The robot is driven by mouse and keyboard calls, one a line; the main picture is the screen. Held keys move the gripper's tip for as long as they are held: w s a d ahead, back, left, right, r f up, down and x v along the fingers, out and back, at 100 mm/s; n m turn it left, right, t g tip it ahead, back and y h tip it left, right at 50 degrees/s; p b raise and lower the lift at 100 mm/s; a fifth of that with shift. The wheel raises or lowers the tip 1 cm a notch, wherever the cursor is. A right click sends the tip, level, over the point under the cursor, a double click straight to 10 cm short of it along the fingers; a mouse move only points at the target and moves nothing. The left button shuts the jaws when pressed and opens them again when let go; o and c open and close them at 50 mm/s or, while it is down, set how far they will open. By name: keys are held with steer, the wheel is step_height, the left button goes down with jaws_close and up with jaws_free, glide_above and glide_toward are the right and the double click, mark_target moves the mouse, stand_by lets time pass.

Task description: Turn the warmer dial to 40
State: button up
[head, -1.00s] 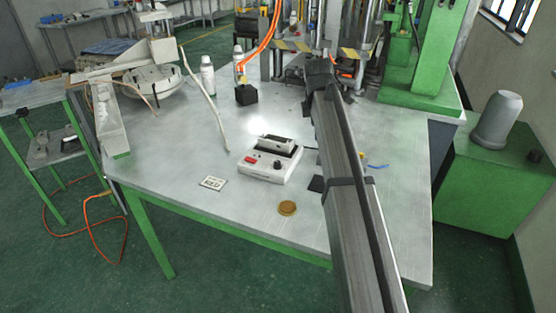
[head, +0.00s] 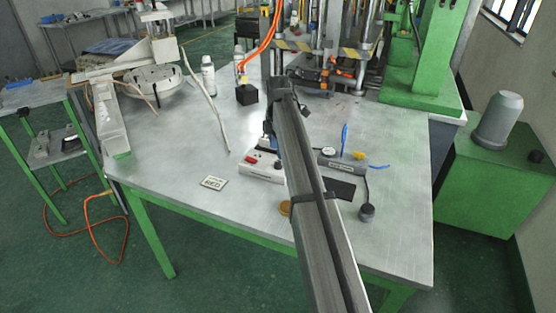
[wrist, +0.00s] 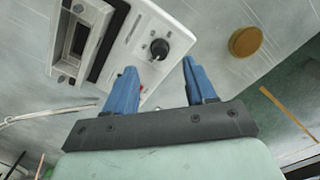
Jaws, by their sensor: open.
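The white warmer (head: 260,174) sits on the metal table, partly hidden behind my arm in the head view; its red switch (head: 252,159) shows at the front left. In the wrist view the warmer (wrist: 135,38) shows its dark recessed top and a round black dial (wrist: 159,48) with a light pointer mark. The dial is hidden in the head view. I cannot read its scale. My gripper (wrist: 160,66) has two blue fingers, spread apart and empty. In the picture, the dial lies between and just beyond the fingertips, with no contact visible.
A brown disc (wrist: 245,41) lies beside the warmer. A printed card (head: 213,182) lies to its left. Right of my arm are a grey device (head: 350,164) with a blue stick, a dark mat (head: 340,190) and a dark knob-like object (head: 367,212). A black block (head: 246,94) stands behind.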

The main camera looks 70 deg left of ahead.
mark_target(278, 162)
steer(key=shift+f, duration=2.8)
steer(key=shift+c, duration=0.2)
jaws_close()
steer(key=shift+m, duration=0.3)
steer(key=m, duration=0.5)
steer(key=shift+m, duration=0.3)
steer(key=m, duration=0.5)
steer(key=shift+m, duration=0.4)
